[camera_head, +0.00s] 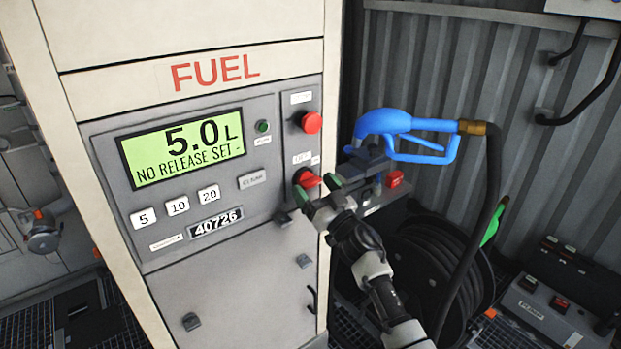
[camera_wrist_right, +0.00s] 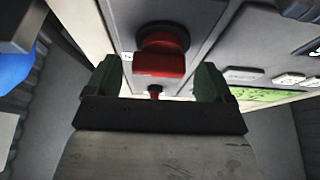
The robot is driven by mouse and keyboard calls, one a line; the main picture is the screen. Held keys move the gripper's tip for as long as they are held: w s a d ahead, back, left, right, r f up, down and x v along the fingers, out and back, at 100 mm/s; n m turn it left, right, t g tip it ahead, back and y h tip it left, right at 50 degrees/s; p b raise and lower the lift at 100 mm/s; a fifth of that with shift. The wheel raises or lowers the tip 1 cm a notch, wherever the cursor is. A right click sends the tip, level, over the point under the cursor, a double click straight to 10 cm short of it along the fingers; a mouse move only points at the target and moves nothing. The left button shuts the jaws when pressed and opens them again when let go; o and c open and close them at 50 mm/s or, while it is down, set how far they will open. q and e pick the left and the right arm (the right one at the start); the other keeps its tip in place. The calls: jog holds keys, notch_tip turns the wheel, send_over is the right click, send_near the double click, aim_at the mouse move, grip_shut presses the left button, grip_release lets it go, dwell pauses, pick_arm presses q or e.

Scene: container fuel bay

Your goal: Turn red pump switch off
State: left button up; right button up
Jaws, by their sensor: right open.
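The red pump switch (camera_head: 307,178) is a red turning knob low on the right strip of the grey fuel panel. My right gripper (camera_head: 318,188) is open right in front of it, with one green-tipped finger on each side. In the right wrist view the red switch (camera_wrist_right: 160,58) stands large between and just beyond the open fingertips (camera_wrist_right: 155,80). I see a gap on both sides, so the fingers do not look closed on it. The gripper hides part of the switch and its label in the head view. My left gripper is not in view.
A red push button (camera_head: 311,122) sits above the switch. The display (camera_head: 180,148) reads 5.0 L, NO RELEASE SET. A blue fuel nozzle (camera_head: 405,125) hangs close on the right, with its hose and a hose reel (camera_head: 440,265) below. A control box (camera_head: 545,310) stands lower right.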

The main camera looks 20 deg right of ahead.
jog(key=shift+x, duration=0.95)
jog(key=shift+d, duration=0.1)
jog(key=c, duration=0.9)
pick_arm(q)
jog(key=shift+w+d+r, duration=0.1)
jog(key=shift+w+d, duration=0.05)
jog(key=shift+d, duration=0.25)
